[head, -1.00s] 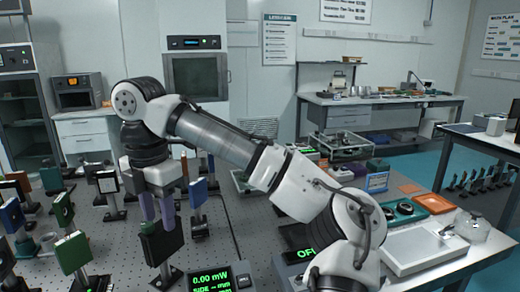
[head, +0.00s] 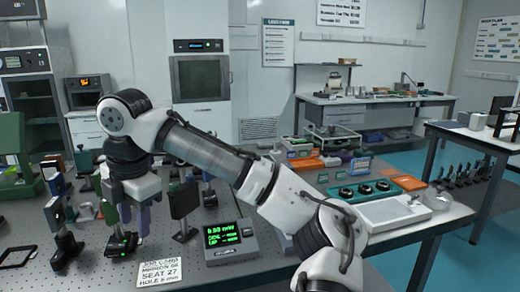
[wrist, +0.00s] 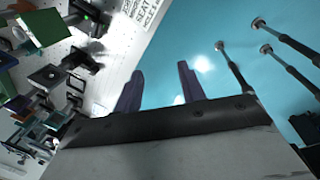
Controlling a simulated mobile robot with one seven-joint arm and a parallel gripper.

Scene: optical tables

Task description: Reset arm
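My arm reaches across the left of the head view, bent at a white joint. My gripper (head: 134,222) points down over the perforated optical table (head: 205,262), among several post-mounted optics. Its two purple-grey fingers also show in the wrist view (wrist: 160,82). They stand apart with only teal floor and table edge seen between them, so it is open and empty. I cannot tell how close the fingertips are to the mount with a green light (head: 121,242) by them in the head view.
A meter with a green display (head: 231,238) and a printed seat card (head: 158,263) are on the table in front. A dark plate on a post (head: 184,203) stands just right of the gripper. A white tray (head: 395,212) lies at right.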

